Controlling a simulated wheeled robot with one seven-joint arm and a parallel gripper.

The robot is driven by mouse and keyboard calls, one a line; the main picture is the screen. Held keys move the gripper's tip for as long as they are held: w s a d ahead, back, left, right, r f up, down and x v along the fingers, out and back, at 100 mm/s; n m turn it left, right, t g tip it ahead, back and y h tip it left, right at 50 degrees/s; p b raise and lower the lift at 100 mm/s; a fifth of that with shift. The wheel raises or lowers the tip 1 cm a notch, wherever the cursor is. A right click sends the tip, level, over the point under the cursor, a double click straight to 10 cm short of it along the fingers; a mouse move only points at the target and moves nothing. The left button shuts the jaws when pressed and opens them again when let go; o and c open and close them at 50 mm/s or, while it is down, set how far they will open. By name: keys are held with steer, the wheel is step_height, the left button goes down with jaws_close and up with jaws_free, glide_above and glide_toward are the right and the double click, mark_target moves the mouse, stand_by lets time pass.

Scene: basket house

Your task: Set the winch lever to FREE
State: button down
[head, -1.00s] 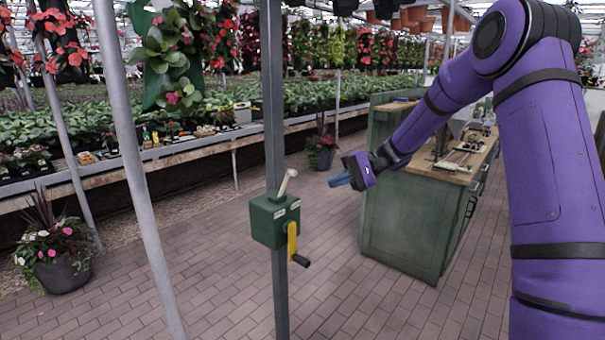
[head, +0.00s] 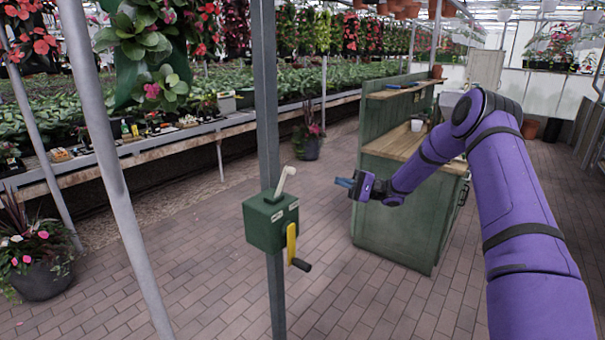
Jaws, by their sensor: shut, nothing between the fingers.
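The winch (head: 265,226) is a green box fixed to a grey upright post. A pale lever (head: 285,183) sticks up from its top, tilted to the right at its upper end. Small labels sit on the box, too small to read. A yellow crank arm (head: 291,244) with a black handle (head: 301,265) hangs on its right side. My gripper (head: 342,182) is purple with blue fingers. It is shut and empty, to the right of the lever and apart from it, with the fingers pointing left.
A green cabinet (head: 395,228) with a wooden top stands behind and below my arm. The grey post (head: 267,110) and a slanted pale pole (head: 105,150) stand at the left. Potted flowers (head: 40,255) are at far left. The brick floor around the winch is clear.

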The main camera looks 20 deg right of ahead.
glide_toward(294, 171)
steer(key=w+a, duration=0.3)
steer(key=w, duration=0.2)
steer(key=shift+s+a+r, duration=0.25)
steer(key=shift+s+a, duration=0.25)
steer(key=shift+a, duration=0.3)
steer(key=shift+s+a+r, duration=0.25)
steer(key=shift+s+a, duration=0.2)
steer(key=shift+a, duration=0.35)
steer(key=shift+s+a+r+n+g, duration=0.1)
steer(key=shift+a+r+n+g, duration=0.05)
steer(key=shift+r+n+g, duration=0.15)
